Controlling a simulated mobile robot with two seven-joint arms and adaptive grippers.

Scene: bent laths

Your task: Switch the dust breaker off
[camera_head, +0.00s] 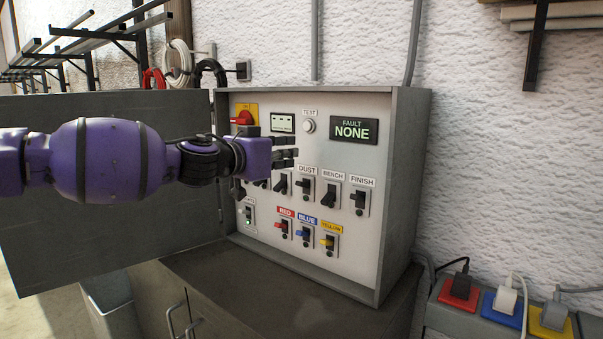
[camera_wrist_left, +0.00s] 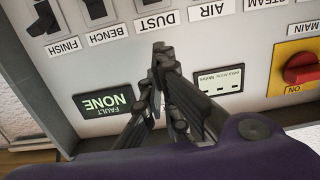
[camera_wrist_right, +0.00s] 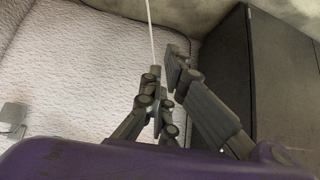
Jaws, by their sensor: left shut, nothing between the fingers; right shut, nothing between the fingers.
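The dust breaker (camera_head: 306,188) is a black toggle under the DUST label, in the middle row of the grey panel (camera_head: 350,265). I cannot tell its lever position for sure. My left gripper (camera_head: 293,152) is shut and empty, in front of the panel just above the DUST label. In the left wrist view its fingertips (camera_wrist_left: 162,50) show below that label. My right gripper (camera_wrist_right: 165,68) is shut and empty, away from the panel, near a textured pale surface.
The bench breaker (camera_head: 330,196) and finish breaker (camera_head: 360,200) stand right of dust; other toggles are partly behind my left gripper. Red, blue and yellow switches sit below. The fault display (camera_head: 353,130) reads NONE. The open cabinet door (camera_head: 120,255) is at left.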

